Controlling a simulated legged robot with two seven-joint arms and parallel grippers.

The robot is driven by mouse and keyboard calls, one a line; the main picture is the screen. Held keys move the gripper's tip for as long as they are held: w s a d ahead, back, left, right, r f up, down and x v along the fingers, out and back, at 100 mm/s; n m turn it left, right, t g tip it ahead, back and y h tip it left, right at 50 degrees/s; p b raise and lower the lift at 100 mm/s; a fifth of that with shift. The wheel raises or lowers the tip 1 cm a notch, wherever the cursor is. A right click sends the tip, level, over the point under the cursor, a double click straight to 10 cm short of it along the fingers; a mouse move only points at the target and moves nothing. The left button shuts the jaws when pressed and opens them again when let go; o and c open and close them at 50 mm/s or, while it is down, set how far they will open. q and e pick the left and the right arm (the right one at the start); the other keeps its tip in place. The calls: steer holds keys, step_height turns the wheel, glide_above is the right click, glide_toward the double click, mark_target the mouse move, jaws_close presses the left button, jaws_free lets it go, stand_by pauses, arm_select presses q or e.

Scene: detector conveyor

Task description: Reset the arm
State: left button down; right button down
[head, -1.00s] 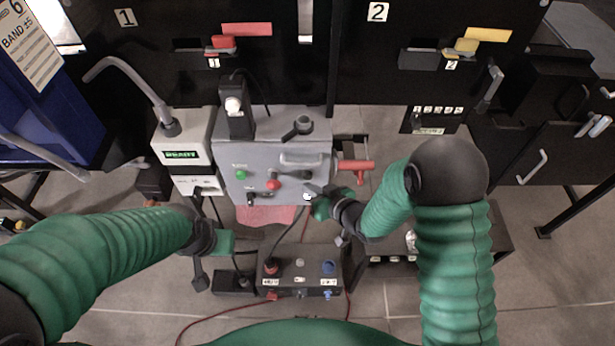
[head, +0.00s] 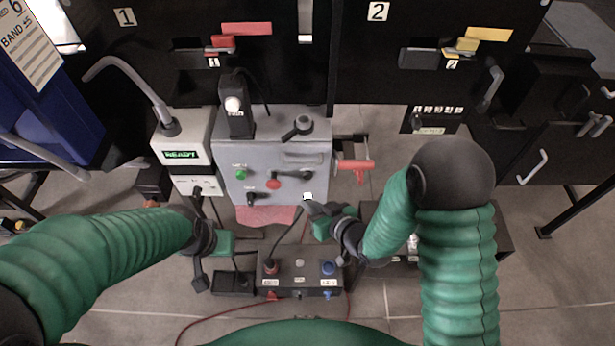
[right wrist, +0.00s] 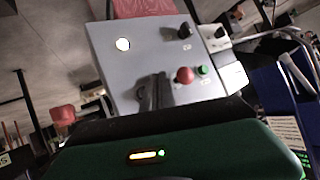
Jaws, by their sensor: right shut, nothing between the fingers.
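My right gripper (head: 310,205) is shut and empty. It is in front of the lower right part of a grey control box (head: 232,183), close to a small lit white button (head: 308,196). The same grey box (right wrist: 205,50) fills the middle of the right wrist view, with the lit round button (right wrist: 123,44), a red button (right wrist: 185,75) and a green button (right wrist: 203,71). My left gripper (head: 200,280) points down at the left of a low black button box (head: 300,283). Whether its fingers are open is unclear.
The low button box has a red button (head: 270,266) and a blue button (head: 328,267). A red handle (head: 357,165) sticks out right of the grey box. A meter reading READY (head: 181,155) stands at its left. Black cabinets numbered 1 and 2 stand behind. A red cable (head: 200,322) lies on the floor.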

stand_by(0.3)
steer(key=d+r+m+g+h, duration=0.1)
steer(key=d+h, duration=0.3)
steer(key=d, duration=0.5)
steer(key=s+d+r+m+g+h, duration=0.1)
steer(key=s+d+r+m+g, duration=0.1)
steer(key=s+d, duration=0.3)
steer(key=s+d+r+m+g+h, duration=0.1)
steer(key=s+d+g, duration=0.3)
steer(key=s, duration=0.5)
steer(key=shift+s+d+r+m+h, duration=0.4)
steer(key=shift+d+r+h, duration=0.1)
steer(key=shift+r+h, duration=0.35)
